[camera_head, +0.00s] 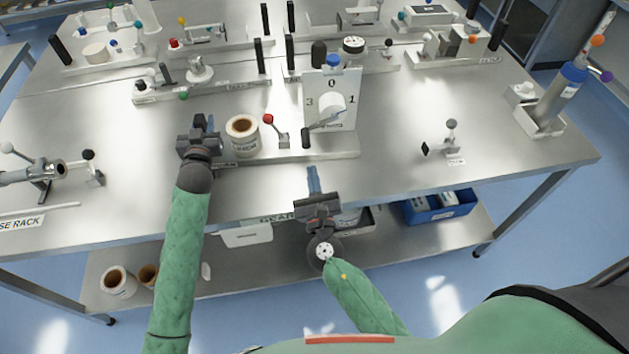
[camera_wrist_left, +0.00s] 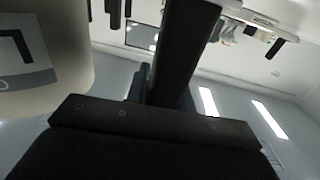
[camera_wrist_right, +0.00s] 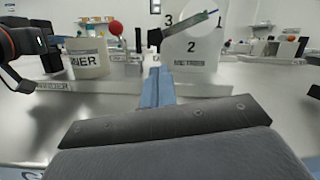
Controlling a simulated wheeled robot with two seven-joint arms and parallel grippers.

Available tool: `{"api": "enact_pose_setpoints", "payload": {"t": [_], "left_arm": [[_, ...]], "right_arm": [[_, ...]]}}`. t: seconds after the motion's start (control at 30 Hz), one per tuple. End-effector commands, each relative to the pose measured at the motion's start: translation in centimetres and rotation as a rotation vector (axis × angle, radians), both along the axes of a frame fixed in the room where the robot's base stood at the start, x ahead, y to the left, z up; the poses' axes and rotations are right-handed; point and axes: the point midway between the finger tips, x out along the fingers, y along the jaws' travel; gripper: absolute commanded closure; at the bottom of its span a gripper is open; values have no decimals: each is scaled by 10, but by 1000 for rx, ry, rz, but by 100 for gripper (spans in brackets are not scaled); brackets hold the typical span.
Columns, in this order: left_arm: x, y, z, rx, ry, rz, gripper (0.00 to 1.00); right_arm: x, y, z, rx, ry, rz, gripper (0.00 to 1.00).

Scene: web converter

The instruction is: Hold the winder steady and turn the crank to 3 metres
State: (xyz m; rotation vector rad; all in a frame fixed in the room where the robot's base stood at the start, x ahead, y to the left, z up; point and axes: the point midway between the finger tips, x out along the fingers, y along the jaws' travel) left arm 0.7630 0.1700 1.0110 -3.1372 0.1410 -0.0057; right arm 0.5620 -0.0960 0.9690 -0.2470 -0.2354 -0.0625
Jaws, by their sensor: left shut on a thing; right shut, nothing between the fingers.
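The winder has a white upright panel (camera_head: 345,90) marked 0, 1, 2 and 3, which also shows in the right wrist view (camera_wrist_right: 190,62). Its crank (camera_head: 322,123) points to the lower left, between 3 and 2, with a black grip (camera_head: 306,138) at its end. A labelled roll (camera_head: 242,135) stands on the left of the winder's base (camera_head: 290,153). My left gripper (camera_head: 201,127) is shut on a dark upright handle (camera_wrist_left: 180,55) at the base's left end; the fingers partly hide it. My right gripper (camera_head: 312,178) is shut and empty, in front of the base and below the crank.
A red-knobbed lever (camera_head: 268,118) stands between the roll and the panel. A small fixture (camera_head: 450,140) is to the right, and a blue-capped cylinder (camera_head: 565,85) beyond it. Other stations fill the back of the table (camera_head: 400,185). Bare table lies right of the winder.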

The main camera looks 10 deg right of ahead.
Motion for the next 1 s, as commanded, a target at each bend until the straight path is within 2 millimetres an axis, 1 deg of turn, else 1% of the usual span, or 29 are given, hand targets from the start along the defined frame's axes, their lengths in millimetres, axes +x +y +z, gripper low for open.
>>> {"api": "enact_pose_setpoints", "payload": {"t": [0.03,0.2,0.4,0.6,0.9,1.0], "left_arm": [[0,2,-9,3,14,4,100],[0,2,-9,3,14,4,100],[0,2,-9,3,14,4,100],[0,2,-9,3,14,4,100],[0,2,-9,3,14,4,100],[0,2,-9,3,14,4,100]], "right_arm": [[10,0,2,3,-2,-2,100],[36,-1,8,2,-1,0,100],[55,-2,12,1,1,0,100],[61,-2,14,2,1,1,100],[61,-2,14,4,1,2,100],[62,-1,15,32,-2,1,100]]}}
